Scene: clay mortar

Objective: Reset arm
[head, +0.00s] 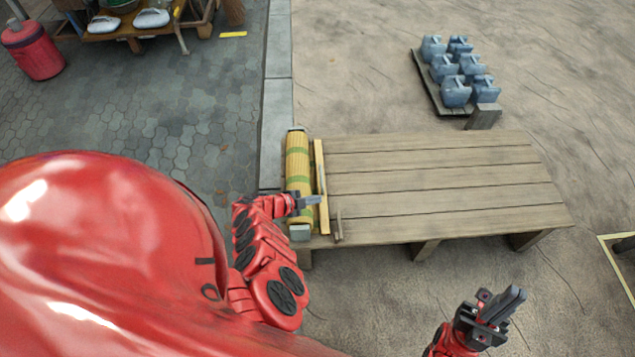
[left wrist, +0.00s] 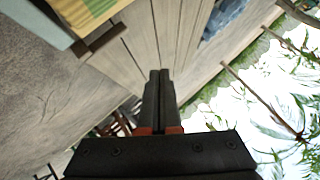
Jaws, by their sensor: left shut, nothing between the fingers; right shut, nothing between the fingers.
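My left gripper (head: 308,201) is shut and empty in the head view. It sits over the left end of the wooden platform, in front of the yellow-green roll from this viewpoint; I cannot tell whether it touches anything. Its closed fingers (left wrist: 160,88) point up the middle of the left wrist view with nothing between them. My right gripper (head: 502,305) is shut and empty at the lower right of the head view, apart from the platform's front edge.
The low wooden platform (head: 440,190) is mostly bare. The yellow-green roll (head: 299,165) and a thin wooden strip (head: 321,175) lie at its left end. Several blue-grey containers (head: 456,91) stand on a pallet behind. A red cooler (head: 34,52) stands far left on paving.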

